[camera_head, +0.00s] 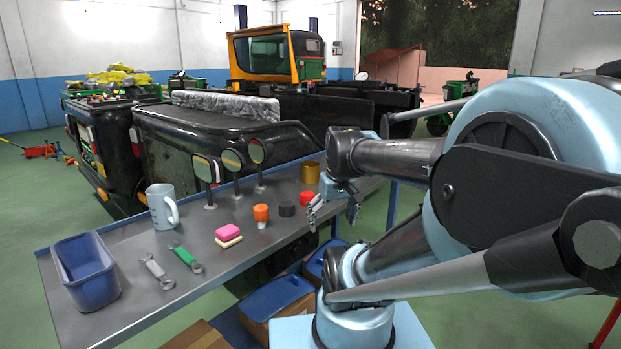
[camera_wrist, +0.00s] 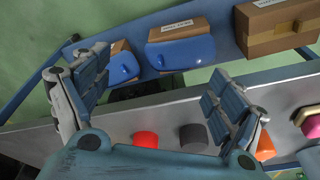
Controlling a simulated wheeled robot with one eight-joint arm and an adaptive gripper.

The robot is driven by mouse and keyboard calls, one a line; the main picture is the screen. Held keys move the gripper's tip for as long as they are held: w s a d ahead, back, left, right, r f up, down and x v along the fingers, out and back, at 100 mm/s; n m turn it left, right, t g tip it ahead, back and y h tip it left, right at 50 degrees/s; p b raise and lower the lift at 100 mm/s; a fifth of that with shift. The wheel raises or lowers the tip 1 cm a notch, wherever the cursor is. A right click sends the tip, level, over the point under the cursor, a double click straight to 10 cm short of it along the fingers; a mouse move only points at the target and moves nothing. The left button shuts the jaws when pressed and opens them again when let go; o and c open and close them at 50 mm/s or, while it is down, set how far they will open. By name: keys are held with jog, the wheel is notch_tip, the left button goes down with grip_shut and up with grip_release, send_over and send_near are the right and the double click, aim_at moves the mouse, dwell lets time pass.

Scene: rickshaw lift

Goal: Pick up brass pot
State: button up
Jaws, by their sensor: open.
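The brass pot (camera_head: 310,172) is a small gold-coloured cylinder standing near the far right end of the metal table (camera_head: 130,310). My gripper (camera_head: 333,212) is open and empty, pointing down near the table's front edge, in front of and a little right of the pot. The pot and gripper are apart. In the wrist view, my gripper's two fingers (camera_wrist: 158,65) are spread wide with nothing between them. The pot cannot be made out in the wrist view.
Close to my gripper stand a red piece (camera_head: 307,198), a dark piece (camera_head: 287,210) and an orange-topped piece (camera_head: 261,214). Round mirrors on stands (camera_head: 257,152) rise left of the pot. Blue-lidded boxes (camera_head: 275,297) lie below the table. A mug (camera_head: 162,207) stands farther left.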

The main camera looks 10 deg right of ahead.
jog(key=w+r+n+y, duration=0.1)
jog(key=w+r+n, duration=0.1)
jog(key=w+r, duration=0.55)
jog(key=w+r+n, duration=0.1)
jog(key=w+r, duration=0.3)
jog(key=w, duration=0.6)
jog(key=n+t+y, duration=0.1)
jog(key=n, duration=0.2)
send_near(310, 171)
notch_tip(310, 171, up, 5)
jog(key=w+d, duration=0.2)
jog(key=d, duration=0.1)
jog(key=x, duration=1.1)
jog(key=shift+w+a+f, duration=0.2)
jog(key=shift+a+f, duration=0.05)
jog(key=shift+f, duration=0.05)
jog(key=shift+a+x, duration=0.1)
jog(key=shift+x, duration=1.25)
jog(key=shift+a+x, duration=0.15)
jog(key=shift+x, duration=1.2)
jog(key=shift+s, duration=0.15)
jog(key=shift+c, duration=0.4)
jog(key=c, duration=1.2)
